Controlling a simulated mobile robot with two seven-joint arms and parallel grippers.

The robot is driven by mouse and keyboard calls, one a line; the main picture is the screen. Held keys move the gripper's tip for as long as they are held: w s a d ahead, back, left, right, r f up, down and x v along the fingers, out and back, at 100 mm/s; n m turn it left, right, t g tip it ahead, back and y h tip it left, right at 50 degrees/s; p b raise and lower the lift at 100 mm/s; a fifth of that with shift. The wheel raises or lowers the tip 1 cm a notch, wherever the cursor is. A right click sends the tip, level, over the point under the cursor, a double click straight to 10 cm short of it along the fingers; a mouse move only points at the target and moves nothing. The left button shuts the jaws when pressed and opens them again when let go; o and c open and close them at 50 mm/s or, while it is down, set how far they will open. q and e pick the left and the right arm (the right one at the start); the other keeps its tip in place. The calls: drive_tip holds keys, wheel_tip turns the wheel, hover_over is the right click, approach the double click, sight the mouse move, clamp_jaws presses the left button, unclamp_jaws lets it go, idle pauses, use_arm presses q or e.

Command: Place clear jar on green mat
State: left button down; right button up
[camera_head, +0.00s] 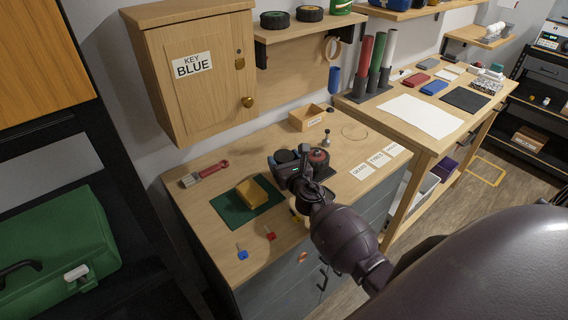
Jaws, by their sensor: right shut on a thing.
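The green mat (232,214) lies flat on the wooden workbench (205,234). A yellow block (253,191) rests on the mat. My right gripper (285,166) is over the bench, just right of the mat's far right corner. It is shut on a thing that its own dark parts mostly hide. A dark round top shows at the fingers, but I cannot tell whether it belongs to the clear jar. I cannot make out the clear jar anywhere else. My left gripper is not in view.
A red-and-black wheel (318,158) stands close right of my gripper. A wooden box (305,118) is behind. A red-handled brush (205,173), a blue key (242,252) and a red key (270,234) lie around the mat. A wooden cabinet (200,100) overhangs the back left.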

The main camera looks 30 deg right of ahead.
wheel_tip(320, 180, up, 7)
drive_tip(key=p, duration=0.5)
drive_tip(key=shift+r, duration=0.1)
wheel_tip(320, 180, up, 13)
drive_tip(key=p, duration=0.2)
use_arm(q)
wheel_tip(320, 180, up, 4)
drive_tip(key=b, duration=0.3)
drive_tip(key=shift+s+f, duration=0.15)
use_arm(e)
drive_tip(key=s+a+f+n+y, duration=0.1)
drive_tip(key=s+a+f, duration=0.1)
drive_tip(key=s+a, duration=0.4)
drive_tip(key=s+a+f+n+y, duration=0.1)
drive_tip(key=s+a+f+y, duration=0.1)
drive_tip(key=s+a, duration=0.5)
drive_tip(key=a+f, duration=0.1)
drive_tip(key=a, duration=0.3)
drive_tip(key=shift+a+f, duration=0.2)
